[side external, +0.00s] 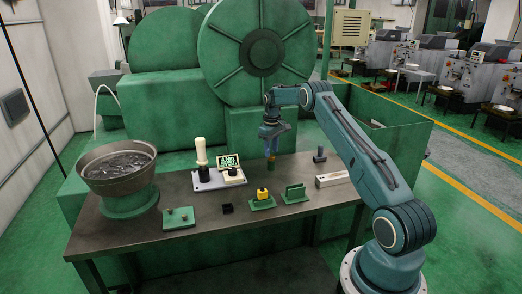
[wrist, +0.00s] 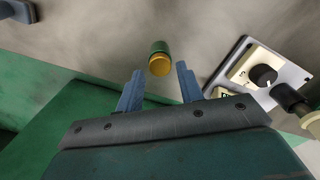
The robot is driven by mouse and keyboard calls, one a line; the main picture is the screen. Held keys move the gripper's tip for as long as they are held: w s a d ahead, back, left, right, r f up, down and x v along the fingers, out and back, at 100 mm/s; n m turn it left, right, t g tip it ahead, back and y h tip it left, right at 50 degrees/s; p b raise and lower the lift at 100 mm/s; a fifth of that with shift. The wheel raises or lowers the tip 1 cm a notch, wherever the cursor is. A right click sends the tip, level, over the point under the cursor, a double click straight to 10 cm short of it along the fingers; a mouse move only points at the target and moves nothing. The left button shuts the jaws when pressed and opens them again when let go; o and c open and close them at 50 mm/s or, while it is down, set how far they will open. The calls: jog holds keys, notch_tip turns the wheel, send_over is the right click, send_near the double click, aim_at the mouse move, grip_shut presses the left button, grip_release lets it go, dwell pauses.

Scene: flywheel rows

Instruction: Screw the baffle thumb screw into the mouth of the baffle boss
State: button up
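A short green cylinder with a yellow-orange end (wrist: 160,58) shows just beyond my fingertips in the wrist view. A yellow knob (side external: 262,192) sits on a green block in front.
A grey bowl of dark parts (side external: 116,163) stands at the left. A panel with a sign and white post (side external: 206,180) is left of my gripper. A green two-peg plate (side external: 179,218), black cube (side external: 227,208), green slotted block (side external: 294,193) and pale bar (side external: 332,179) lie around.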

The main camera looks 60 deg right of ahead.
jog(key=shift+f, duration=1.1)
jog(key=c, duration=0.7)
jog(key=shift+m, duration=2.5)
